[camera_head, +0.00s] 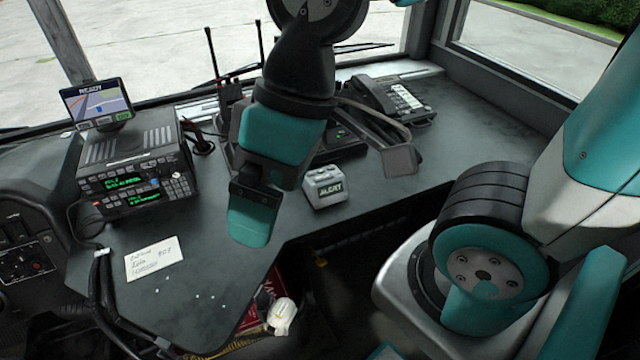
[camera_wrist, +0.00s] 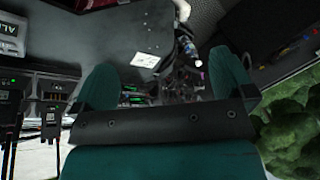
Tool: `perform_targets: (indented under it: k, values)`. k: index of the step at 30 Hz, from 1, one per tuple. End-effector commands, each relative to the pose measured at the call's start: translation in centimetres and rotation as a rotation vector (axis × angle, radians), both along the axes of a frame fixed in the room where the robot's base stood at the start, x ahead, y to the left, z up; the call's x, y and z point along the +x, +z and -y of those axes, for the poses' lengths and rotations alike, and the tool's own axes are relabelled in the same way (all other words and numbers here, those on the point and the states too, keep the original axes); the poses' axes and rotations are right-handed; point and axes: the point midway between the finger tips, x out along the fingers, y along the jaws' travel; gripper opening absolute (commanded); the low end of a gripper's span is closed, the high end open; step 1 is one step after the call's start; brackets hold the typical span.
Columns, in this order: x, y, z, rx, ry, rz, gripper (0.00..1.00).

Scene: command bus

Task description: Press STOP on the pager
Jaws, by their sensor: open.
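A small light-grey box with an ALERT label (camera_head: 325,187) sits on the dark desk right of my gripper; it looks like the pager. Its top buttons are too small to read, so I cannot tell which is STOP. Part of it shows at the left edge of the wrist view (camera_wrist: 10,38). My gripper (camera_head: 252,212) hangs above the desk, left of the box and apart from it. In the wrist view my gripper (camera_wrist: 163,88) has its two teal fingers spread with nothing held between them.
A radio stack (camera_head: 135,180) with green displays and a small screen (camera_head: 97,103) stand at the left. A paper note (camera_head: 153,257) lies on the desk (camera_head: 200,290). A desk phone (camera_head: 392,98) stands behind the box. Handheld radios (camera_wrist: 50,105) stand near my arm. Desk right of the box is clear.

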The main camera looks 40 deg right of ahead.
Motion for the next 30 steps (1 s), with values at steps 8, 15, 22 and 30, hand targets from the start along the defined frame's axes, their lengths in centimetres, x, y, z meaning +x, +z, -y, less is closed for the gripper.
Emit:
perform_targets:
  k: [8, 15, 22, 30]
  values:
    - [0.01, 0.00, 0.00, 0.000, 0.000, 0.000, 1.00]
    - [0.01, 0.00, 0.00, 0.000, 0.000, 0.000, 0.49]
    - [0.01, 0.00, 0.01, 0.000, 0.000, 0.000, 0.00]
    - [0.01, 0.00, 0.00, 0.000, 0.000, 0.000, 0.00]
